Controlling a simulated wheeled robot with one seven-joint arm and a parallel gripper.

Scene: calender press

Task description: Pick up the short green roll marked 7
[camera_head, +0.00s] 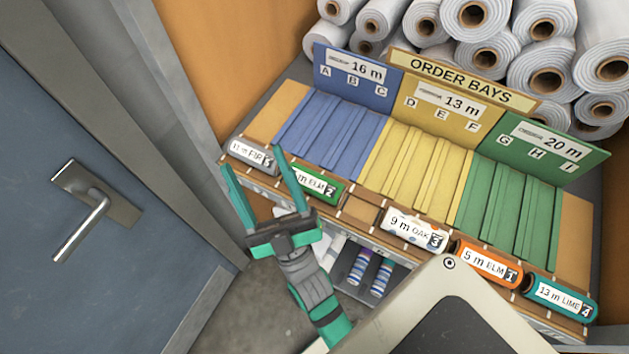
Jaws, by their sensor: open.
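A short green roll (328,195) lies in the front rack, second from the left. Its label reads "m ELM" with a 2 at the right end; the number before the "m" is hidden behind my right finger, and no 7 shows. My gripper (253,160) is open and empty, with its two teal fingers pointing up the picture. The fingers appear in front of the rack's left end, across the grey roll and the green roll's left end. I cannot tell how far above the rack they are.
The rack also holds a grey FIR roll (251,158), a white OAK roll (413,229), an orange ELM roll (486,264) and a teal LIME roll (560,297). Blue, yellow and green bays lie behind. A blue door (70,120) is at left; large white rolls are stacked behind.

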